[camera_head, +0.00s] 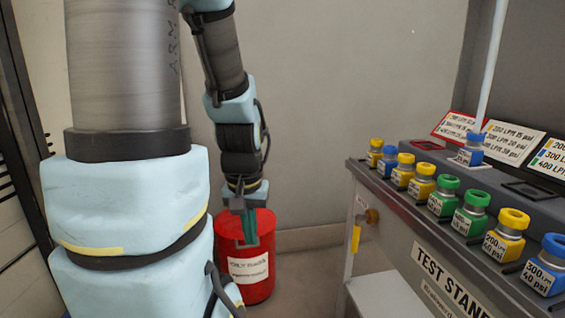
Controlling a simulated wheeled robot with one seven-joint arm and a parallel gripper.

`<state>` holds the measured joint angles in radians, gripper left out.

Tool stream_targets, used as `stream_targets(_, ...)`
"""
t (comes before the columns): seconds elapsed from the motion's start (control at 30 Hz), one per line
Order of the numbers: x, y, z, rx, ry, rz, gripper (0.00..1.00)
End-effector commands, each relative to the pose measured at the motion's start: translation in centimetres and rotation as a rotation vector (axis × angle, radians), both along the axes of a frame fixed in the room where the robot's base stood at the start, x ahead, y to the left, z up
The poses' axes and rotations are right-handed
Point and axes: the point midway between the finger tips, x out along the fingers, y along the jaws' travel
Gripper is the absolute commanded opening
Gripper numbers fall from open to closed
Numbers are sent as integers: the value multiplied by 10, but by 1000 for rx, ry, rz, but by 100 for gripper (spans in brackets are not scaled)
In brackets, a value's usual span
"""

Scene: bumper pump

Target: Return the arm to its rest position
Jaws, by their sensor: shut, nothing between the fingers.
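My arm reaches down from the top of the head camera view. My gripper (248,228) hangs at its end, pointing down, with its fingers together and nothing held. It appears in front of the upper part of a red drum (258,285) and hides some of it. I cannot tell how far the fingertips are from the drum.
A grey test stand (430,262) fills the right side. A row of small bottles with yellow, blue and green caps (472,210) lines its front edge. Floor shows between drum and stand.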

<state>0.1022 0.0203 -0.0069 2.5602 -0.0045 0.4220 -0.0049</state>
Motion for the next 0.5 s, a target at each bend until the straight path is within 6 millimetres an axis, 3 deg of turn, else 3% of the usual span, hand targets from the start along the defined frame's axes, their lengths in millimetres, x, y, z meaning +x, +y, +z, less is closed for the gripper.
stream_targets(0.03,0,0,34,0,0,0,0)
stream_targets(0.2,0,0,86,0,0,0,0)
stream_targets(0.4,0,0,132,0,0,0,0)
stream_targets(0.5,0,0,143,0,0,1,0)
